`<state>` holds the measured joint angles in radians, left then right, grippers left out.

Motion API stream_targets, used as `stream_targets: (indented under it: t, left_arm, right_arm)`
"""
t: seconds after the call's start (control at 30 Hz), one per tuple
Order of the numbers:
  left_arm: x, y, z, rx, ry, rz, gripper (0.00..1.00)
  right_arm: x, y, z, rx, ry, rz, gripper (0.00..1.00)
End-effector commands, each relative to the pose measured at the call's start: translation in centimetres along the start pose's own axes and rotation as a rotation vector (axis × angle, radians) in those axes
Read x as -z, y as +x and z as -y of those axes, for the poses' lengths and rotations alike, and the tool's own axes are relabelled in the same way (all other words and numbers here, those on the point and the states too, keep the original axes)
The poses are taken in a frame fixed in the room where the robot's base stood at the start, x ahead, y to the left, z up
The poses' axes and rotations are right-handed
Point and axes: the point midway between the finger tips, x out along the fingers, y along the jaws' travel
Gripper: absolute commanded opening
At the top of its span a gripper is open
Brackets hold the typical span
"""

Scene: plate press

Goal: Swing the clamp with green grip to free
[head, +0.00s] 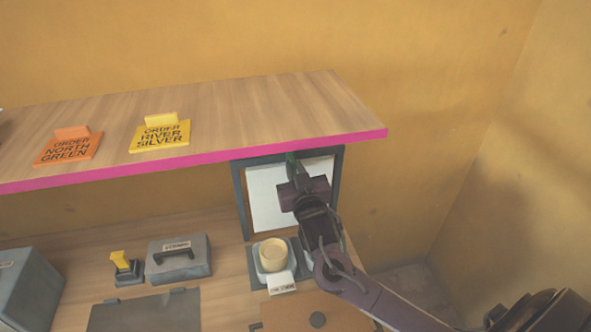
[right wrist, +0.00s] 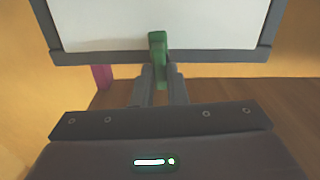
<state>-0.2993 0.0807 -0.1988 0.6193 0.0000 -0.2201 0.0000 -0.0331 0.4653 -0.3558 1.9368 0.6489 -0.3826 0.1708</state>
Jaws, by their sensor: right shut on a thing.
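The green grip (right wrist: 158,50) of the clamp stands between my right gripper's fingers in the right wrist view, in front of the dark frame's bar. A bit of the green grip (head: 291,160) also shows in the head view, at the top of the framed white panel (head: 262,195). My right gripper (right wrist: 159,75) is shut on the green grip. In the head view my right gripper (head: 292,172) hides part of the panel and most of the clamp. My left gripper is not in view.
A wooden shelf (head: 250,108) with a pink edge runs close above the frame (head: 240,200) and carries an orange sign (head: 68,147) and a yellow sign (head: 160,134).

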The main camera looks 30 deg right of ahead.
Motion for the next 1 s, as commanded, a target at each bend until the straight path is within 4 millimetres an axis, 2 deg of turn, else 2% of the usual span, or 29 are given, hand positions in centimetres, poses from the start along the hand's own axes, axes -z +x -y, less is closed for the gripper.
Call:
stream_targets:
  t: [0.27, 1.0]
  left_arm:
    - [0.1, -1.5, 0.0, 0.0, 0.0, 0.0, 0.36]
    - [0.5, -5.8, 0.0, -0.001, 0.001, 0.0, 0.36]
  right_arm:
    - [0.2, 0.0, 0.1, 0.0, -0.201, 0.002, 0.0]
    - [0.1, 0.0, 0.3, 0.0, -0.905, 0.001, 0.0]
